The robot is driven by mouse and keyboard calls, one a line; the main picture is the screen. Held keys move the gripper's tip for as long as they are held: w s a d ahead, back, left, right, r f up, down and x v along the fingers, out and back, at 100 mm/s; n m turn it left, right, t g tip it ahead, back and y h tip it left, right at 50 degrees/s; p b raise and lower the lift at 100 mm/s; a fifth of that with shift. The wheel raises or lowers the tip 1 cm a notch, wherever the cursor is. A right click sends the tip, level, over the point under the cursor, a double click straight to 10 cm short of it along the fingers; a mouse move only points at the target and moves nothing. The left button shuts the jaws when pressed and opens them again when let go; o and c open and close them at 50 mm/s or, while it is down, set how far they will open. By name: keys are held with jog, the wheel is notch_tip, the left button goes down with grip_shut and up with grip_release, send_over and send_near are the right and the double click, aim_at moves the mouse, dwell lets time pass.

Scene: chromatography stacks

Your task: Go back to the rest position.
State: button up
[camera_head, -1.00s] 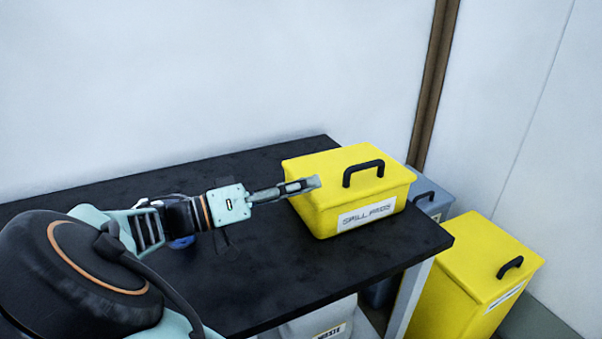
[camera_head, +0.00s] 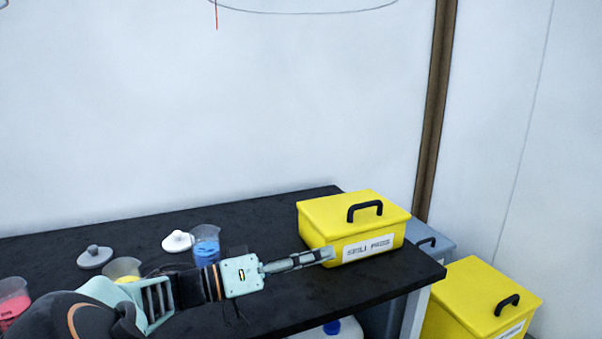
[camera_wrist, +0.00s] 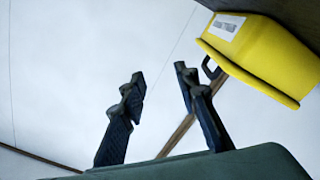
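My gripper (camera_head: 328,254) reaches to the right over the black bench, its tip in front of the left end of the yellow spill-pads box in the head view. In the wrist view my gripper (camera_wrist: 160,88) has its two dark fingers spread apart with nothing between them. The yellow box (camera_head: 318,222) has a black handle and a white label. It also shows in the wrist view (camera_wrist: 262,55) to the right of the fingers, tilted in the picture. I cannot tell from the head view whether the fingertips touch the box.
The black bench (camera_head: 290,300) carries a blue-filled beaker (camera_head: 206,246), a yellow-filled beaker (camera_head: 122,268), a pink-filled beaker (camera_head: 12,300), a white lid (camera_head: 177,241) and a grey lid (camera_head: 95,257). A larger yellow bin (camera_head: 475,298) and a grey bin (camera_head: 432,245) stand right of the bench.

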jog(key=s+d+f+n+g+y, duration=0.2)
jog(key=s+d+f+g+y, duration=0.55)
jog(key=d+f, duration=0.4)
jog(key=s+d+r+y, duration=0.2)
jog(key=s+y, duration=0.3)
jog(key=s, duration=0.1)
jog(key=s+a+r+n+t+y, duration=0.2)
jog(key=s+r+n+t+y, duration=0.15)
jog(key=s+r+t, duration=0.2)
notch_tip(320, 180, up, 35)
jog(key=p, duration=3.5)
jog(key=shift+s+a+r+t+y, duration=0.2)
jog(key=shift+a+t+y, duration=0.1)
jog(key=shift+t+y, duration=0.1)
